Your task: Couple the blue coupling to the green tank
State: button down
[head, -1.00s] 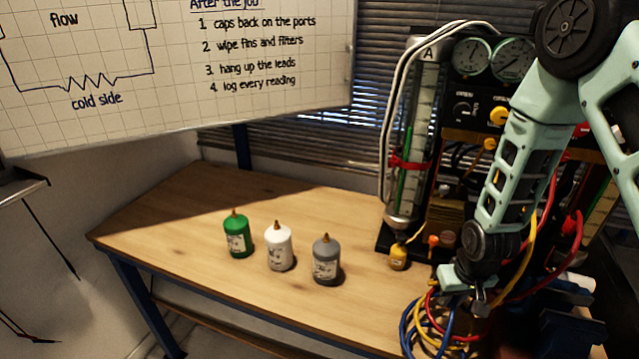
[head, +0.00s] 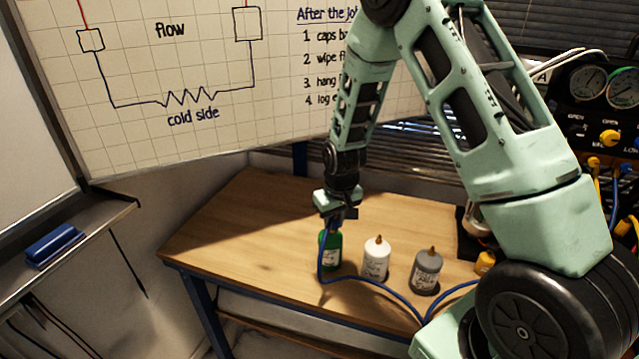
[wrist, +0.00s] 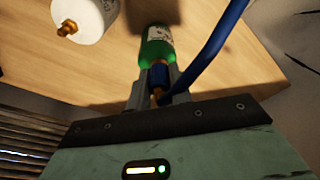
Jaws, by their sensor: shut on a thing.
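My gripper (head: 335,217) is shut on the blue coupling (wrist: 159,75) at the end of a blue hose (wrist: 212,45). It is directly over the green tank (head: 331,254), pointing down. In the wrist view the coupling sits between the fingers, in line with the top of the green tank (wrist: 158,46). The coupling meets or nearly meets the tank's top and hides its brass tip; I cannot tell whether it is seated. The green tank stands upright on the wooden table. In the head view the hose crosses the front of the tank.
A white tank (head: 376,262) and a grey tank (head: 426,273) stand to the right of the green one on the table (head: 255,240). The gauge rig (head: 605,110) is at the right. The table's left part is clear. The blue hose trails right across the table's front.

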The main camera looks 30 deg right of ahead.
jog(key=w+r, duration=0.2)
jog(key=r, duration=0.1)
jog(key=w+d+r+p, duration=0.1)
jog(key=r, duration=0.1)
jog(key=shift+w+r, duration=0.1)
jog(key=shift+d+f+b, duration=0.1)
jog(key=shift+f+b, duration=1.75)
jog(key=shift+f, duration=0.8)
jog(key=shift+f, duration=0.2)
jog(key=shift+f+b, duration=0.85)
jog(key=shift+f, duration=0.1)
jog(key=shift+f, duration=0.25)
